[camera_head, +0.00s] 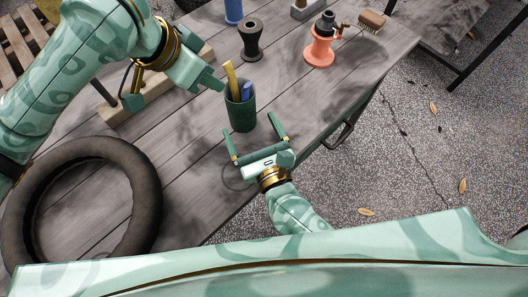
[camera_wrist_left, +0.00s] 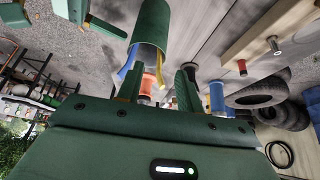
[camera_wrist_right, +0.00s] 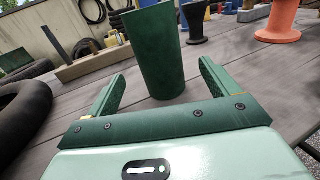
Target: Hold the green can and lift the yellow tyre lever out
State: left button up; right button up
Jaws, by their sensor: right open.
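The dark green can (camera_head: 240,113) stands upright on the grey plank table. The yellow tyre lever (camera_head: 230,76) sticks up from its left side, leaning left, beside a blue lever (camera_head: 246,91); their lower parts are hidden inside. My right gripper (camera_head: 255,128) is open and low in front of the can. In the right wrist view the can (camera_wrist_right: 159,55) stands beyond and between its spread fingers, not gripped. My left gripper (camera_wrist_left: 161,82) is partly open and empty, near the levers' upper left in the head view; the can (camera_wrist_left: 150,28) shows upside down in the left wrist view.
A black spool (camera_head: 251,40) and a coral spool (camera_head: 319,52) stand behind the can, with a brush (camera_head: 372,20) farther right. A black tyre (camera_head: 150,220) lies at the left front. A wooden board (camera_head: 112,112) lies behind it. The table's right edge is close to the can.

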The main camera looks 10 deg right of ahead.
aim_at(247, 121)
jog(key=x, duration=0.5)
jog(key=shift+c, duration=0.4)
